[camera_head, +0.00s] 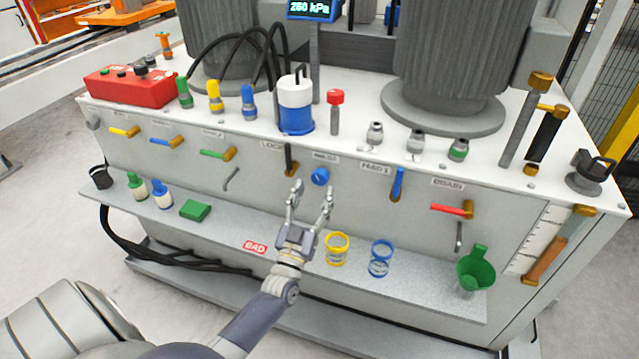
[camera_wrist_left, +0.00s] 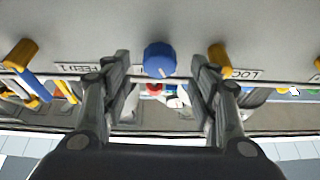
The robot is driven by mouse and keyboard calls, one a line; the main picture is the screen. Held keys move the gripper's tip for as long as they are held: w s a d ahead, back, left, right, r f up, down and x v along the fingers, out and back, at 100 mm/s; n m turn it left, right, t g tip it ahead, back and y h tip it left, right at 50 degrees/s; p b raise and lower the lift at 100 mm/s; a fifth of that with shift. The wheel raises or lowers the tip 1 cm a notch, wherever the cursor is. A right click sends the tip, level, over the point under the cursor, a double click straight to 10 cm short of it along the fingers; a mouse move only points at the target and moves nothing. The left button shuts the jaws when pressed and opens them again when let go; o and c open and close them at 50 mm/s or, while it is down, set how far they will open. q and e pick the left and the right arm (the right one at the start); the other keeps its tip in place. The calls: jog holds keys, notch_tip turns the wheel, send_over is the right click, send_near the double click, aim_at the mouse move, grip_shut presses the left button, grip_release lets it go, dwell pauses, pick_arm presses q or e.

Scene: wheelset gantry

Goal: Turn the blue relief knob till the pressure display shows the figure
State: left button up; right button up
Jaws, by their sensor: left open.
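The blue relief knob (camera_head: 320,176) sits on the front panel of the grey cabinet, under a small label. The pressure display (camera_head: 311,8) at the top reads 260 kPa. My left gripper (camera_head: 311,192) is open in front of the panel, just below and left of the knob in the head view. In the left wrist view the knob (camera_wrist_left: 159,60) lies ahead, between the directions of the two open fingers (camera_wrist_left: 162,70), with a pale mark on its face. The fingers appear apart from it. My right gripper is not in view.
A lever (camera_head: 290,160) at LOCK is left of the knob, and a blue lever (camera_head: 397,184) is right of it. Below, the shelf (camera_head: 330,285) carries a yellow ring-shaped cup (camera_head: 337,248), a blue one (camera_head: 381,258) and a green funnel (camera_head: 476,270).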

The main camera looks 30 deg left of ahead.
aim_at(319, 181)
pick_arm(q)
jog(key=shift+x, duration=2.05)
jog(key=c, duration=1.1)
